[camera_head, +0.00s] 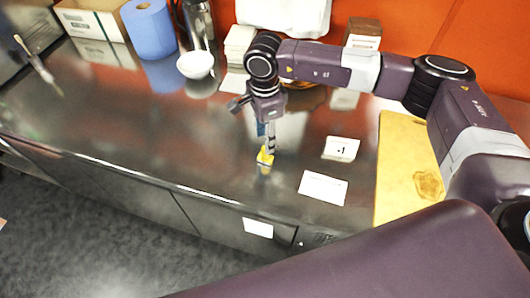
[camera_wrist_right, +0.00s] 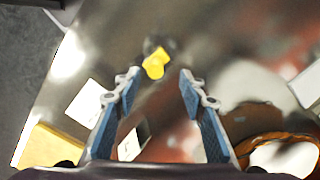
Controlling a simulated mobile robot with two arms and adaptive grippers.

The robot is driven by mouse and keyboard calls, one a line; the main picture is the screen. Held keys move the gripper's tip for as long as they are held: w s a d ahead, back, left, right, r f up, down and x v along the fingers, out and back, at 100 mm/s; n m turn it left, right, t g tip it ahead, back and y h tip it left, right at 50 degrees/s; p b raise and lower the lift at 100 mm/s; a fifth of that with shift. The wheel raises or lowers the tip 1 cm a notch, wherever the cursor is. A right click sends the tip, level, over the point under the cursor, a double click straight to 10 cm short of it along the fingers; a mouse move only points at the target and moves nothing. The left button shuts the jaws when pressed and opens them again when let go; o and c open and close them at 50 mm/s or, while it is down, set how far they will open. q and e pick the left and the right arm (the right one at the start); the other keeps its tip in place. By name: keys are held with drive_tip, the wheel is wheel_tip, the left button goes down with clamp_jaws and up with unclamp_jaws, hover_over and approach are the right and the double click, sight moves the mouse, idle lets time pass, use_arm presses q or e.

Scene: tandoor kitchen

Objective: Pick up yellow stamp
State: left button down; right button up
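The yellow stamp (camera_head: 265,157) is on the shiny metal counter (camera_head: 190,135), towards its front edge. In the right wrist view the yellow stamp (camera_wrist_right: 154,66) shows ahead of the fingertips, a little left of the middle of the gap. My right gripper (camera_head: 268,138) points down just above or beside the stamp in the head view. It is open and empty, with both blue-padded fingers (camera_wrist_right: 160,76) spread apart. Whether the fingertips reach down around the stamp I cannot tell. My left gripper is in neither view.
Two white cards (camera_head: 323,187) (camera_head: 341,149) lie right of the stamp, beside a wooden board (camera_head: 400,165). A white bowl (camera_head: 195,65), blue paper roll (camera_head: 149,28) and cardboard box (camera_head: 95,20) stand at the back left. The counter left of the stamp is clear.

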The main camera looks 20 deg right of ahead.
sight(265, 155)
drive_tip(key=shift+s+f+p, duration=0.15)
drive_tip(key=shift+f+p, duration=0.15)
drive_tip(key=shift+p, duration=0.05)
drive_tip(key=f+p, duration=0.2)
drive_tip(key=f, duration=0.1)
drive_tip(key=shift+s+f, duration=0.15)
drive_tip(key=shift+s, duration=0.05)
drive_tip(key=shift+f, duration=0.55)
clamp_jaws()
